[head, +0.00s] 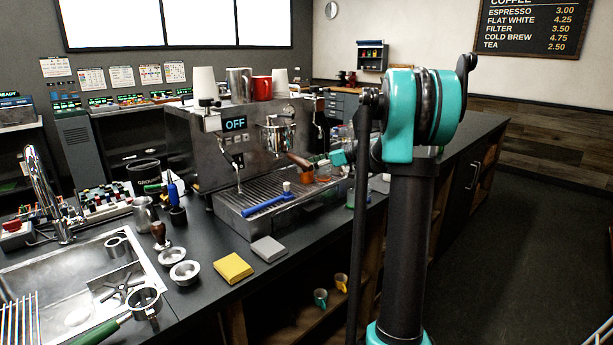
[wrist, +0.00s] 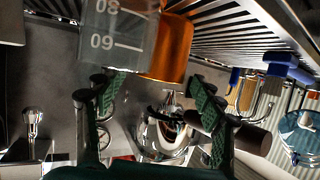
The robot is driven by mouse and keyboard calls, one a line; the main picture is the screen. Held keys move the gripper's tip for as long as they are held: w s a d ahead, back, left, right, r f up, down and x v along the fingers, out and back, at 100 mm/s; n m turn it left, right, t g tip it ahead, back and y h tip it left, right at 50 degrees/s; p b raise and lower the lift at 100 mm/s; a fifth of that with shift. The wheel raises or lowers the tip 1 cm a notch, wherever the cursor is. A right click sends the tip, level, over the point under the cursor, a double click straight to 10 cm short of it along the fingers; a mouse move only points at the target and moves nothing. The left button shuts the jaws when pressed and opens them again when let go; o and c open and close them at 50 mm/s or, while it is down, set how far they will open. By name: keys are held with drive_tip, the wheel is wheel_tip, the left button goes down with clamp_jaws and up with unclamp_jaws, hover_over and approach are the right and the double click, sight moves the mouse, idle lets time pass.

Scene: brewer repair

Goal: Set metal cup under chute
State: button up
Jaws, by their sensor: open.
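A steel metal cup (head: 239,84) stands upright on top of the espresso machine (head: 188,140), beside a red cup. A metal pitcher (head: 145,215) stands on the counter near the sink. I cannot clearly pick out a chute. My gripper (wrist: 158,100) is open in the wrist view, its green fingers apart with no cup held between them. In the head view it is by the machine's right front, partly hidden by my arm. A clear measuring cup (wrist: 115,30) and an orange cup (wrist: 172,52) are close by the fingertips.
A portafilter with a brown handle (head: 298,160) juts from the machine. Yellow and grey cloths (head: 234,268) lie on the counter. The sink (head: 75,308) is at left. The right counter is partly behind my arm.

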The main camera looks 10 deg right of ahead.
drive_tip(key=x, duration=0.5)
drive_tip(key=shift+f, duration=0.2)
drive_tip(key=c, duration=1.4)
clamp_jaws()
drive_tip(key=shift+r, duration=0.15)
